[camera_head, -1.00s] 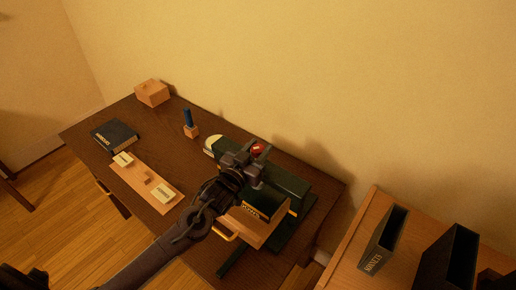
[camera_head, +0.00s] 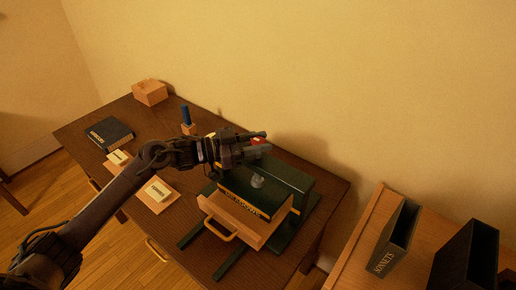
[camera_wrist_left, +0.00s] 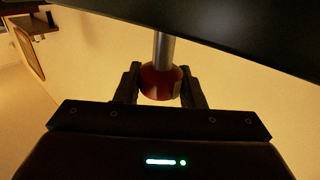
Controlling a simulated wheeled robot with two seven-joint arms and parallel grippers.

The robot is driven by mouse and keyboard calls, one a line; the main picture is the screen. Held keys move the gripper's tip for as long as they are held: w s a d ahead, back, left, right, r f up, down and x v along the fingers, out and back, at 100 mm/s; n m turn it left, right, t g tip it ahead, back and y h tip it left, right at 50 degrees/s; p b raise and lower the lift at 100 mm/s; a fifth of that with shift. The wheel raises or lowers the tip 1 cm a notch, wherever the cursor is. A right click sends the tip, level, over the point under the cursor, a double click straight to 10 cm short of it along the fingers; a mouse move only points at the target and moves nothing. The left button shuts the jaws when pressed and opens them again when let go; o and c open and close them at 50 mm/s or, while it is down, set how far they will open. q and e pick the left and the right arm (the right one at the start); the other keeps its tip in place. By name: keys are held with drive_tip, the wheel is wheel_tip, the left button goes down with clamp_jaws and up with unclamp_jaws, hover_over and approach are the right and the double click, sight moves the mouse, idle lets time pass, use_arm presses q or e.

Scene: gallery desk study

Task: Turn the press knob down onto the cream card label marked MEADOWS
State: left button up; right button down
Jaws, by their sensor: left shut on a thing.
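A dark green press (camera_head: 290,184) stands on the desk, with yellow lettering that seems to read MEADOWS on a dark front face (camera_head: 238,197). A small pale grey piece (camera_head: 257,181) shows above that face. My left gripper (camera_head: 262,147) is shut on the red press knob (camera_head: 258,141) above the press. In the left wrist view the red knob (camera_wrist_left: 160,84) sits between both fingers, with a silver shaft (camera_wrist_left: 164,48) running from it to a dark panel. I cannot make out the cream card label under the press. My right gripper is out of view.
A wooden drawer-like box (camera_head: 231,219) with a yellow handle juts from the press front. A wooden board (camera_head: 162,205) with pale labelled blocks, a dark book (camera_head: 109,133) and a wooden box (camera_head: 149,92) are left. Dark slipcases (camera_head: 392,240) stand on the right-hand table.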

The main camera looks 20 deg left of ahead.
use_arm(q)
drive_tip(key=shift+w+a+r+m+g+h, duration=0.1)
drive_tip(key=shift+r+m+g+h, duration=0.05)
drive_tip(key=shift+m+g+h, duration=0.2)
idle(0.3)
drive_tip(key=o, duration=1)
drive_tip(key=shift+c, duration=0.2)
